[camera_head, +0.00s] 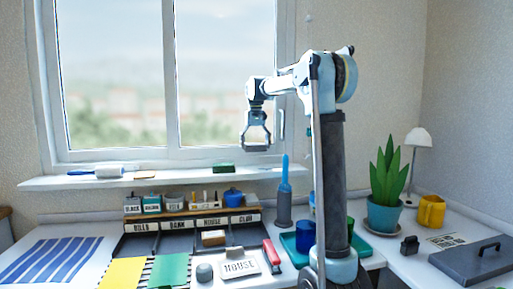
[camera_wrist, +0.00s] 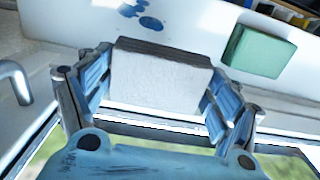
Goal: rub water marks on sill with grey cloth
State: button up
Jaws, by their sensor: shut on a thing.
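My gripper (camera_head: 256,147) is in front of the window, above the right part of the white sill (camera_head: 60,183). In the wrist view my gripper (camera_wrist: 158,100) is shut on a pale grey block-like piece, the grey cloth (camera_wrist: 158,82), with a darker grey top edge. Blue water marks (camera_wrist: 146,16) show on the sill just beyond the cloth. The cloth looks held apart from the marks, but its height above the sill is hard to tell. I cannot make out the marks in the head view.
A green block (camera_head: 223,168) lies on the sill near the marks; it also shows in the wrist view (camera_wrist: 258,50). A window handle (camera_head: 281,122) is close to my gripper. A blue-handled brush (camera_head: 97,172) lies on the sill's left. A labelled rack (camera_head: 185,222) stands below.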

send_over(256, 167)
jog(key=shift+w+a+f, duration=0.1)
jog(key=shift+f, duration=2.85)
jog(key=shift+f, duration=0.9)
